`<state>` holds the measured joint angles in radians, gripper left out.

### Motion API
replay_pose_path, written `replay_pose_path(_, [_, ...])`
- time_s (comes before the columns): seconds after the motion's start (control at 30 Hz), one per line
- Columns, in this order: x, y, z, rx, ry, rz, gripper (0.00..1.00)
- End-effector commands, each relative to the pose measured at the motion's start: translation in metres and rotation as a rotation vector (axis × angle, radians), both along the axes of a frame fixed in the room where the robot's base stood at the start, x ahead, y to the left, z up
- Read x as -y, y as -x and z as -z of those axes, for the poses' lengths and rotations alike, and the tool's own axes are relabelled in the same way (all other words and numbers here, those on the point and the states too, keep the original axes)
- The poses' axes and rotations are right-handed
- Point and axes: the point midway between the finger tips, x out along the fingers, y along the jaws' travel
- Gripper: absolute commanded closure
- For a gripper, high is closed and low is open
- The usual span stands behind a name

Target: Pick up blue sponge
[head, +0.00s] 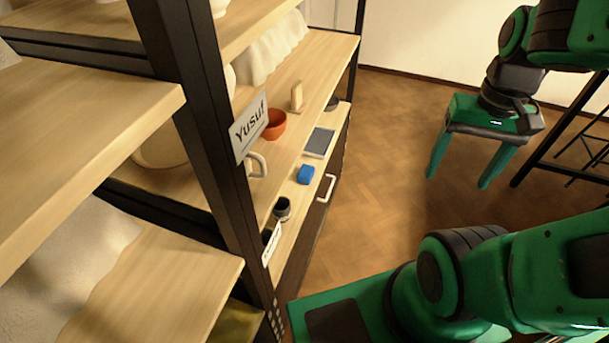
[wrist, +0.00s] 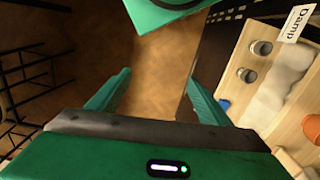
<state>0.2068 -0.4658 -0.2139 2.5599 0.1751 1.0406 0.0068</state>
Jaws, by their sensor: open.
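The blue sponge (head: 305,174) lies on a wooden shelf in the head view, near the shelf's front edge. In the wrist view a small blue patch, likely the sponge (wrist: 224,105), shows just beside the right finger, mostly hidden by it. My gripper (head: 457,176) is open and empty, with green fingers pointing down over the floor. It is to the right of the shelf, well apart from the sponge. In the wrist view my gripper (wrist: 150,95) shows its two fingers spread wide with floor between them.
Around the sponge are a grey tray (head: 319,142), an orange bowl (head: 274,124), a dark cup (head: 282,208) and a cream mug (head: 257,165). A black post with a "Yusuf" sign (head: 250,126) stands nearer. A dark metal rack is at far right. The floor (head: 385,150) between is clear.

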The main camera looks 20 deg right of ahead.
Motion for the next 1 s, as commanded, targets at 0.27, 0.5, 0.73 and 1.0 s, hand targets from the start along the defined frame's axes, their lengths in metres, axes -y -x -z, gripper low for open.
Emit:
replay_pose_path(0.27, [0.000,0.009,-0.004,0.013,0.002,0.009,0.23])
replay_pose_path(0.5, [0.010,-0.037,0.013,0.013,0.033,0.176,0.23])
replay_pose_path(0.73, [0.015,-0.105,0.051,0.040,0.035,0.422,0.23])
replay_pose_path(1.0, [0.007,-0.173,0.110,0.060,-0.023,0.707,0.23])
